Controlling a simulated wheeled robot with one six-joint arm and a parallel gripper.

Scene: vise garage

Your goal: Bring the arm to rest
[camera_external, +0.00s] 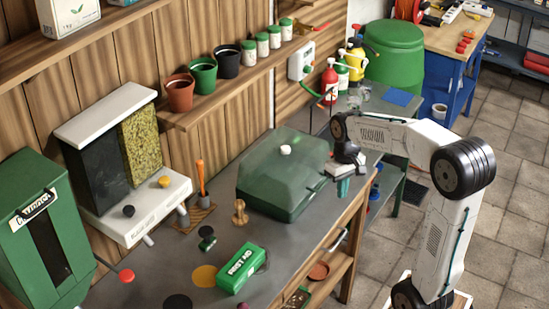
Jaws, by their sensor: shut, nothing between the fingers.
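My arm reaches from the lower right up and across to the left, bent at a high elbow. My gripper (343,184) hangs at the arm's end, pointing down, at the right end of the green covered box (283,190). Its fingers are shut with nothing between them. The box has a clear lid with a white knob and stands on the grey workbench (225,170). I cannot tell whether the gripper touches the box or the bench edge.
A red spray bottle (329,83) and a yellow one (356,60) stand behind my wrist. The tiled floor (480,200) is clear at right.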

